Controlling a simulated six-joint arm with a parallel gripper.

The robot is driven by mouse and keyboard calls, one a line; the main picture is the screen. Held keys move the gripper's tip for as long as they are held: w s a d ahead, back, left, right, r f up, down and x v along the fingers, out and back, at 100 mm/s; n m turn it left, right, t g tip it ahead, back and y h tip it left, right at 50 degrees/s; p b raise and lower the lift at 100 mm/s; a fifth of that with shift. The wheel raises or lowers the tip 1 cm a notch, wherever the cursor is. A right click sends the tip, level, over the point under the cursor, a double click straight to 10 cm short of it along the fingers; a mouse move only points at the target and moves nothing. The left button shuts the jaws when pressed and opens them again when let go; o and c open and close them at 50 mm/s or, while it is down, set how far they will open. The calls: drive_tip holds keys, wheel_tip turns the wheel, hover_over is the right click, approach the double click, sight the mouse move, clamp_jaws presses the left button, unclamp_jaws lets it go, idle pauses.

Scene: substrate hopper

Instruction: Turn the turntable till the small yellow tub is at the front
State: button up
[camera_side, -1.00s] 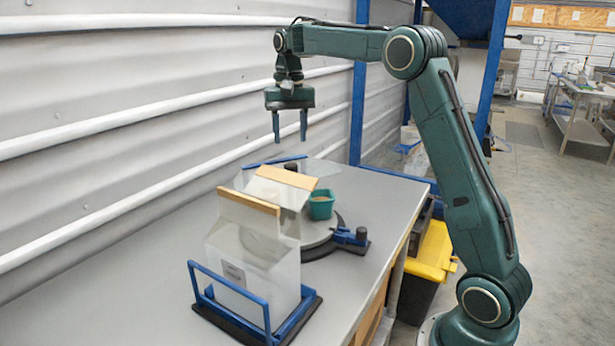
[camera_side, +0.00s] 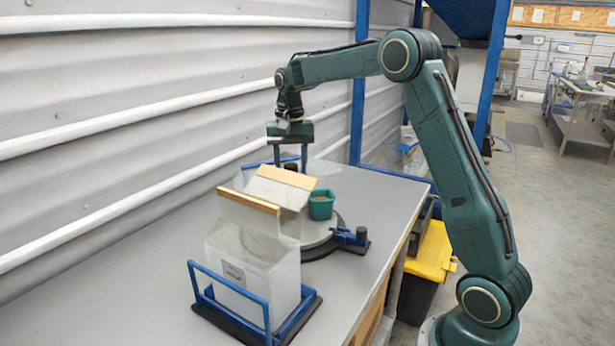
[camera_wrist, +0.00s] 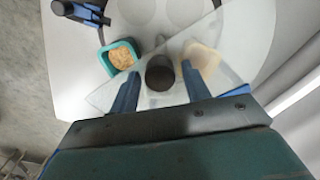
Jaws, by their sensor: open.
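The turntable (camera_side: 318,248) is a pale grey disc on the bench, partly hidden in the side view by clear upright panels. The wrist view shows its surface (camera_wrist: 150,30) with round recesses. A pale yellow tub (camera_wrist: 203,58) sits near its rim, seen through a clear sheet; I cannot make it out in the side view. A teal tub (camera_side: 321,205) with tan granules also stands on the disc, and shows in the wrist view (camera_wrist: 121,56). My gripper (camera_wrist: 160,90) is open, its fingers on either side of a black knob (camera_wrist: 159,73), apparently without touching it.
A blue clamp with a black knob (camera_side: 350,237) sits at the disc's right edge. The wall is close on the left; the bench's front left is bare.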

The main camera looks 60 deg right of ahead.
drive_tip(key=m, duration=0.6)
drive_tip(key=shift+m, duration=0.4)
drive_tip(key=m, duration=0.6)
drive_tip(key=shift+m, duration=0.4)
drive_tip(key=m, duration=0.6)
drive_tip(key=shift+m, duration=0.3)
drive_tip(key=m, duration=0.7)
drive_tip(key=c, duration=0.6)
drive_tip(key=shift+c, duration=0.2)
